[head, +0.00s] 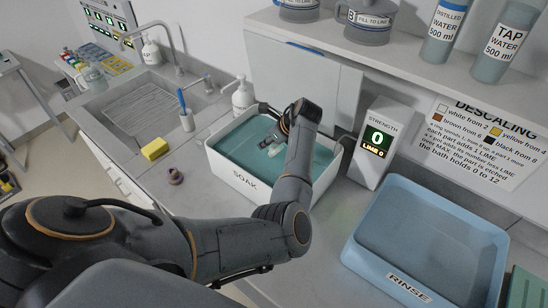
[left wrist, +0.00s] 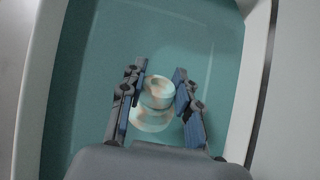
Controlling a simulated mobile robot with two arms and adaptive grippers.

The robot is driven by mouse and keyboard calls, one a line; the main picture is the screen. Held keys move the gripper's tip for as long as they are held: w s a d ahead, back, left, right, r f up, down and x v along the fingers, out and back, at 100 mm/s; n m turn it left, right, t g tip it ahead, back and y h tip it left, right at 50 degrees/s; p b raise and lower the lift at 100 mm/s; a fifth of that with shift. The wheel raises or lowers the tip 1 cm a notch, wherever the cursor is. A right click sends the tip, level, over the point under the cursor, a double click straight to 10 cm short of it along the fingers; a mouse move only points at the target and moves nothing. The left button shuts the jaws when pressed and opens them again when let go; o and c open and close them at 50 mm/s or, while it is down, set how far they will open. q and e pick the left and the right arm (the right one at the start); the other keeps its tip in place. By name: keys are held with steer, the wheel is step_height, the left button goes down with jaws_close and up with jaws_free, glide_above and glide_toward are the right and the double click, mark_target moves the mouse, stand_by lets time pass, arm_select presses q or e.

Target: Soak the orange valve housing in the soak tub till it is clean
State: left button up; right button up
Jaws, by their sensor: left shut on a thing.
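My left gripper (head: 274,145) reaches down into the white soak tub (head: 243,181), which holds teal liquid (head: 238,150). In the left wrist view, the gripper (left wrist: 160,78) is shut on a rounded, stepped part, the valve housing (left wrist: 153,112). The housing is mostly whitish with orange-brown patches. It shows between the two fingers over the teal liquid; I cannot tell how deep it sits. In the head view my arm and fingers mostly hide it. The strength display (head: 376,140) beside the tub reads 0, with LIME 0 below. My right gripper is not in view.
A blue rinse tray (head: 408,283) stands at the right. A purple-brown part (head: 176,177) and a yellow sponge (head: 155,149) lie left of the tub, near the sink (head: 135,112). A white bottle (head: 242,97) stands behind the tub. A shelf with bottles (head: 500,45) overhangs the back.

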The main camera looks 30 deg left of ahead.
arm_select(q)
steer(key=shift+r+p, duration=0.6)
steer(key=shift+r, duration=0.4)
step_height(320, 180, up, 2)
steer(key=shift+r, duration=2.6)
step_height(320, 180, up, 4)
stand_by(0.4)
